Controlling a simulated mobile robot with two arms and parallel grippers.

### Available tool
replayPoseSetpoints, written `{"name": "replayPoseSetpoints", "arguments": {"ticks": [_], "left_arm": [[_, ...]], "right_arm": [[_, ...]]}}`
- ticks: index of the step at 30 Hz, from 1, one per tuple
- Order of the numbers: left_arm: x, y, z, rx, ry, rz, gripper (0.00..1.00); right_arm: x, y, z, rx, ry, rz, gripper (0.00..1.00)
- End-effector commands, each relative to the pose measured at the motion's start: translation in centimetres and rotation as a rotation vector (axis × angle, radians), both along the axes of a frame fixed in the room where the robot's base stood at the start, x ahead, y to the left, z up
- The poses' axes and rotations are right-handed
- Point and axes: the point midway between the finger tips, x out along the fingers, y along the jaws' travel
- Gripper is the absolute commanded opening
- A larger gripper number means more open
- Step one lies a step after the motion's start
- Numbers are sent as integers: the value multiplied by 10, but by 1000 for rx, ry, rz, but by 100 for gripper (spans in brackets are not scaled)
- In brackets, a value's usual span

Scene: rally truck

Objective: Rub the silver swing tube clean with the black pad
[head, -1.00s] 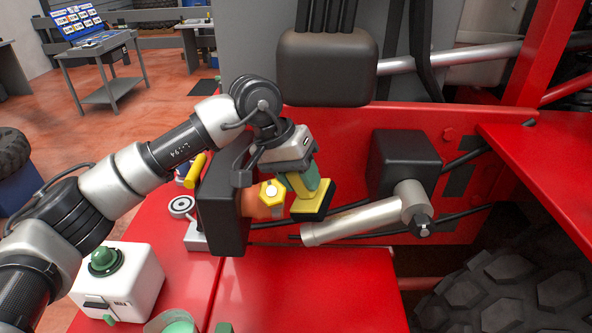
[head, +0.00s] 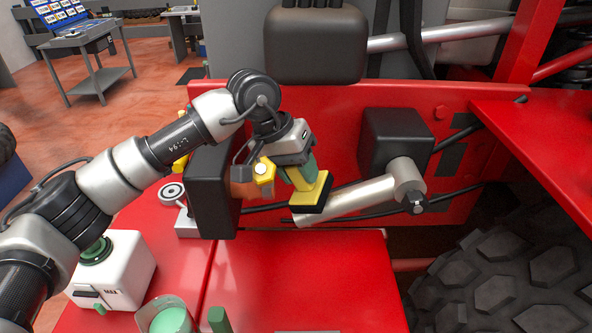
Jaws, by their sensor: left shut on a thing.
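The silver swing tube (head: 352,199) slants from its joint at the right down to a free end at the left, in front of the red truck panel. My left gripper (head: 297,165) is shut on a green handle with a yellow block, whose underside carries the black pad (head: 314,208). The pad is at the tube's left end and overlaps it in the picture; I cannot tell whether it touches. The tube's far left tip is partly hidden behind the pad. My right gripper is out of view.
A black box (head: 215,195) stands left of the tool, with an orange and yellow fitting (head: 246,182) beside it. A white box with a green knob (head: 112,268) and a cup of green stuff (head: 168,318) sit at lower left. A large tyre (head: 505,265) is at right.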

Motion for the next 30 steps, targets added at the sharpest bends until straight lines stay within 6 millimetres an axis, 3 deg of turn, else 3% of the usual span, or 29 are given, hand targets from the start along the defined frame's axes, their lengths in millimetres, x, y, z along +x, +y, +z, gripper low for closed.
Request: {"name": "replayPoseSetpoints", "arguments": {"ticks": [30], "left_arm": [[0, -6, -2, -2, -2, 0, 17]], "right_arm": [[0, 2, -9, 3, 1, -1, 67]]}}
